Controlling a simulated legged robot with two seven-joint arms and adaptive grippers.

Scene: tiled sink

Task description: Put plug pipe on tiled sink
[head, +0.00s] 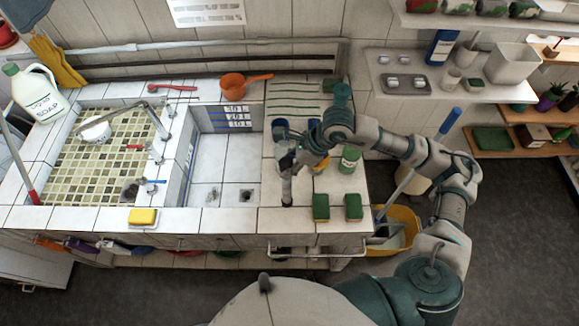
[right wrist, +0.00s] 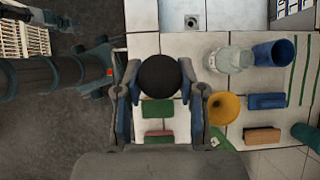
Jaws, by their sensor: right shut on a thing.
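The plug pipe (head: 287,190) is a grey, roughly upright tube over the tiled counter, just right of the deep basin. My right gripper (head: 287,160) is shut on its upper part. In the right wrist view the pipe shows as a dark round end (right wrist: 158,75) between the fingers. I cannot tell whether its lower end touches the counter. The tiled sink (head: 222,160) has a deep white basin with a drain (head: 245,195) near its front right corner. The drain also shows in the right wrist view (right wrist: 191,22). My left gripper is not in view.
Green sponges (head: 321,207) lie at the counter's front right. A green-labelled jar (head: 349,159), a yellow cup (right wrist: 224,108) and a blue cup (right wrist: 273,53) stand near the gripper. A yellow sponge (head: 143,216) lies on the front rim. The deep basin is empty.

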